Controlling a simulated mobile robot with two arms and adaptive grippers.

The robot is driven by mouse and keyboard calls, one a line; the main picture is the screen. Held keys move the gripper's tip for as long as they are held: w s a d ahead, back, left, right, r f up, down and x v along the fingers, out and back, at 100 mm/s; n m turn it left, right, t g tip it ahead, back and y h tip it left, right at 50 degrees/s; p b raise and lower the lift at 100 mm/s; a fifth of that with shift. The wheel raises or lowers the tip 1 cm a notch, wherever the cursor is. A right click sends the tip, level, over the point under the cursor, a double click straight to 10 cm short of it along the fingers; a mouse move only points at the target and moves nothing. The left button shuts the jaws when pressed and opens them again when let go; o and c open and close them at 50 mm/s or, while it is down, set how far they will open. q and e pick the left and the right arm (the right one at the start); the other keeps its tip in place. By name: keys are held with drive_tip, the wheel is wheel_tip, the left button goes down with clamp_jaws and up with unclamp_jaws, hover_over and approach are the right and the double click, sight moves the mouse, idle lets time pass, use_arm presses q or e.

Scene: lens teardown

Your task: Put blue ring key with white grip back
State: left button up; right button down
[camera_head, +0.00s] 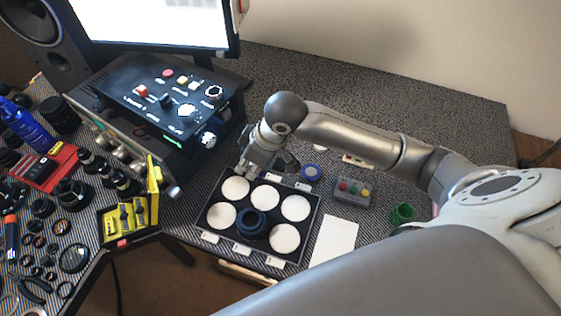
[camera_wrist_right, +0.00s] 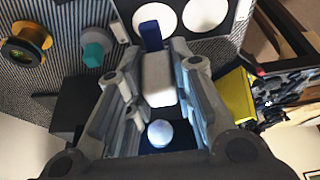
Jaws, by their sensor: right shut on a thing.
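My right gripper (camera_head: 260,158) is over the back left edge of the black tray (camera_head: 203,213). In the right wrist view, its fingers (camera_wrist_right: 157,85) are shut on the white grip (camera_wrist_right: 158,78) of the key. The key's blue end (camera_wrist_right: 150,33) sticks out past the fingertips toward the white discs. In the head view I cannot make out the key at the gripper. The yellow case (camera_head: 153,190) stands open left of the tray with dark and grey pieces inside; it also shows in the right wrist view (camera_wrist_right: 235,92). My left gripper is not in view.
A black control box (camera_head: 165,95) stands behind left. Lens parts crowd the left.

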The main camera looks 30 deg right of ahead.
drive_tip(key=w+d+f+p, duration=0.1)
drive_tip(key=w+d+f, duration=0.25)
drive_tip(key=d, duration=0.35)
hover_over(276, 162)
drive_tip(key=s, duration=0.2)
wheel_tip(276, 162, down, 5)
drive_tip(key=shift+w+r+p, duration=0.1)
drive_tip(key=shift+w+p, duration=0.05)
drive_tip(key=shift+p, duration=0.25)
drive_tip(key=shift+w+d+f, duration=0.2)
drive_tip(key=shift+d+f, duration=0.1)
drive_tip(key=shift+f, duration=0.2)
drive_tip(key=f, duration=0.3)
drive_tip(key=shift+w+d+f, duration=0.1)
drive_tip(key=shift+d+f, duration=0.1)
drive_tip(key=shift+f, duration=0.6)
drive_tip(key=c, duration=1.3)
unclamp_jaws()
drive_tip(key=shift+o, duration=0.2)
